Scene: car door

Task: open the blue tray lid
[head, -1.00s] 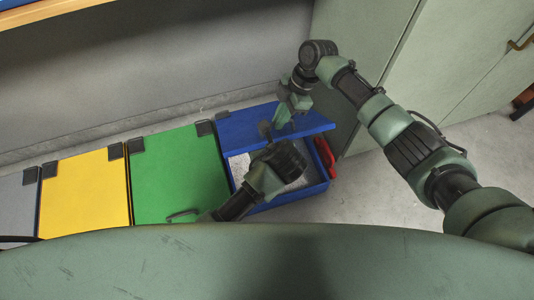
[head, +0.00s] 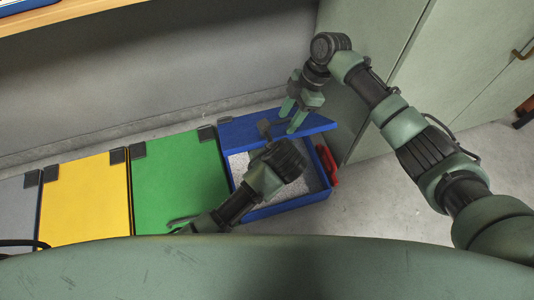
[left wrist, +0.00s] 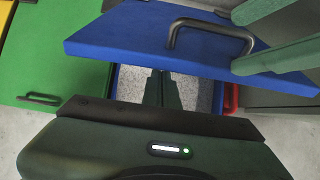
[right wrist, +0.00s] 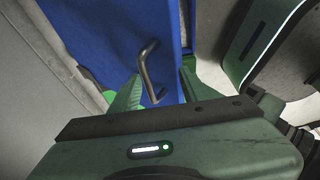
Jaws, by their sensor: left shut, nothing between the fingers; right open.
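The blue lid (head: 240,132) is tilted partly up over the blue tray (head: 285,208), whose pale speckled inside shows below the lid's front edge. The lid (left wrist: 130,35) carries a dark bar handle (left wrist: 210,27); the handle also shows in the right wrist view (right wrist: 147,70). My right gripper (head: 292,117) is open above the lid, its fingers (right wrist: 160,82) on either side of the handle's end, not closed on it. My left gripper (left wrist: 162,82) is shut and empty at the lid's front edge, over the tray opening; whether it touches the lid is unclear.
Shut green (head: 180,175), yellow (head: 85,200) and grey (head: 15,205) lids stand in a row to the left. A red part (head: 327,165) sits at the tray's right side. A grey-green cabinet (head: 400,80) stands at right. Floor is clear right of the tray.

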